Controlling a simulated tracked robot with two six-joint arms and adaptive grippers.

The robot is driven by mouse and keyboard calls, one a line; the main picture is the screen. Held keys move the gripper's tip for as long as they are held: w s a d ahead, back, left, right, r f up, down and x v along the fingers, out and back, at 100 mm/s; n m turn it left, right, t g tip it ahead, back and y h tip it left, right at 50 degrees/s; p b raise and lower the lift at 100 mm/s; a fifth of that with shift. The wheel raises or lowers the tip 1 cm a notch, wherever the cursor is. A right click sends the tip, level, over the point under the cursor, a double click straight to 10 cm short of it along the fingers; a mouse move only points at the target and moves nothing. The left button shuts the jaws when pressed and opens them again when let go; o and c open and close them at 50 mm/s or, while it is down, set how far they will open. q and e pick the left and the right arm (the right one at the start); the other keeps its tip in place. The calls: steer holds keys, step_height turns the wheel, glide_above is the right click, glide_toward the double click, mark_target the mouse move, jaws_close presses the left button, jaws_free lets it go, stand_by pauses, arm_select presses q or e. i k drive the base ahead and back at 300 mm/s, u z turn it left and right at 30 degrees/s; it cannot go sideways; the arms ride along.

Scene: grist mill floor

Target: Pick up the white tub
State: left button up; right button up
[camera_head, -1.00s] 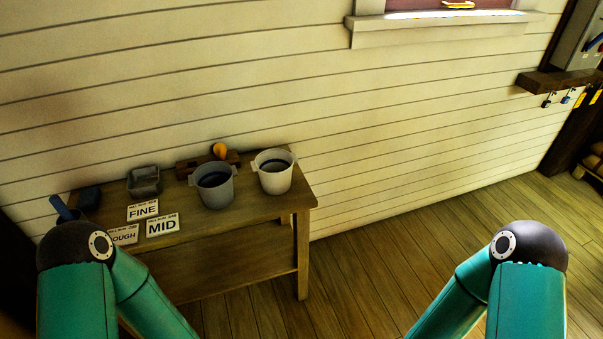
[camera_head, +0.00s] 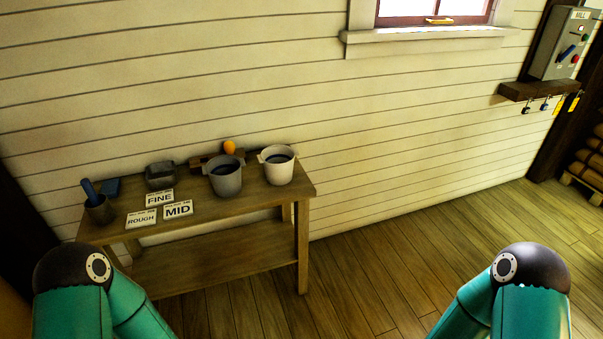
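The white tub (camera_head: 278,172) stands upright near the right end of a wooden table (camera_head: 240,207) against the wall. It is a pale bucket-like tub with small side handles and a dark inside. A grey tub (camera_head: 226,182) of similar shape stands just left of it. My two teal arms rise from the bottom left and bottom right corners, well apart from the tub. Neither gripper is in view.
Signs reading FINE (camera_head: 159,198), ROUGH (camera_head: 141,218) and MID (camera_head: 178,210) lie on the table's left half. Behind them is a dark grey box (camera_head: 160,175). A cup with a blue-handled tool (camera_head: 99,208) stands at the left end. The floor (camera_head: 400,262) right of the table is clear.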

mark_target(278, 161)
steer(key=u, duration=0.05)
steer(key=i, duration=1.35)
steer(key=u, duration=0.55)
